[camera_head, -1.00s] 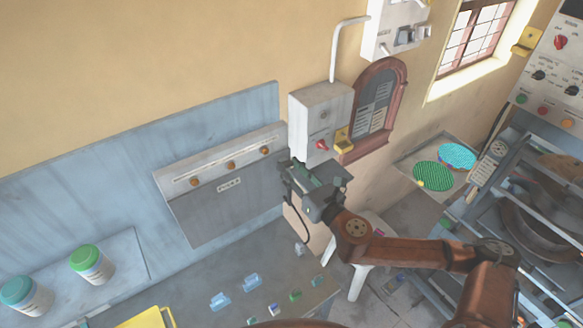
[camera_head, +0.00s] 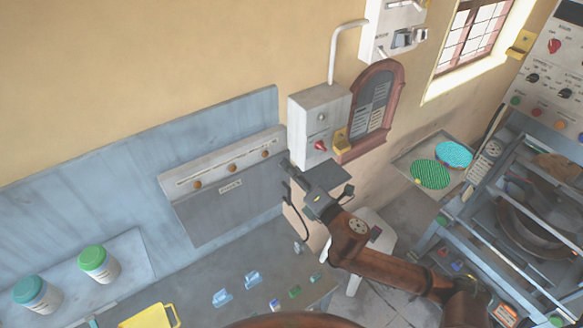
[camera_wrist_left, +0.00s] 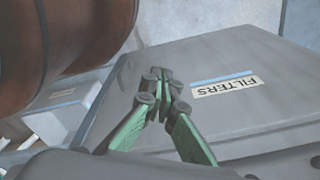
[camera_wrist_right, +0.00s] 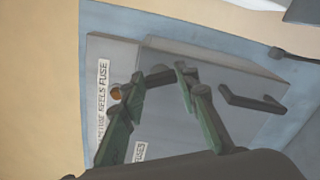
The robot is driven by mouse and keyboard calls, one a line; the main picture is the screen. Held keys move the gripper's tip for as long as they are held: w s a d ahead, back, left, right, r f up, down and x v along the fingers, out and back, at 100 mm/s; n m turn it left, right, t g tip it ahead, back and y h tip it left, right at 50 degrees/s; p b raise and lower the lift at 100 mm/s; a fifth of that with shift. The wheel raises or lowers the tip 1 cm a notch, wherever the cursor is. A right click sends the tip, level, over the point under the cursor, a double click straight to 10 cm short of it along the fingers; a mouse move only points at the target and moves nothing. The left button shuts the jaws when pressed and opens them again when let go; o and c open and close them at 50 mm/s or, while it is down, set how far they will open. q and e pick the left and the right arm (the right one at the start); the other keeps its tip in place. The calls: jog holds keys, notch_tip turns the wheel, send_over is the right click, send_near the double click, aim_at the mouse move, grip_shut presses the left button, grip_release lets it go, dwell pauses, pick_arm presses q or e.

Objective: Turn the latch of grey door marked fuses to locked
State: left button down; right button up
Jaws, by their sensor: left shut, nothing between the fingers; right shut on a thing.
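The grey door (camera_head: 222,213) is a flat panel on the blue backboard, below a paler strip with orange-brown knobs; its small label is unreadable in the head view. In the right wrist view the grey door (camera_wrist_right: 166,118) has a small label that seems to read FUSES (camera_wrist_right: 139,152). My right gripper (camera_wrist_right: 160,77) is in front of it, its green fingers shut on a dark bar-like piece, perhaps the latch; the fingers partly hide it. In the head view my right gripper (camera_head: 292,172) is at the door's right end. My left gripper (camera_wrist_left: 165,85) is shut and empty above a grey lid labelled FILTERS.
A grey box with a red switch (camera_head: 319,145) is on the wall just above my right gripper. A dark handle (camera_wrist_right: 252,101) stands out to the right in the right wrist view. Jars (camera_head: 98,264), a yellow tray (camera_head: 150,317) and small parts are on the bench below.

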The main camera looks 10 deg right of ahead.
jog(key=m+p, duration=0.2)
jog(key=m, duration=0.3)
jog(key=shift+f+m, duration=0.1)
jog(key=shift+m, duration=0.3)
dwell(0.4)
jog(key=o, duration=1.1)
jog(key=shift+d, duration=0.1)
jog(key=shift+o, duration=0.2)
jog(key=v, duration=1.2)
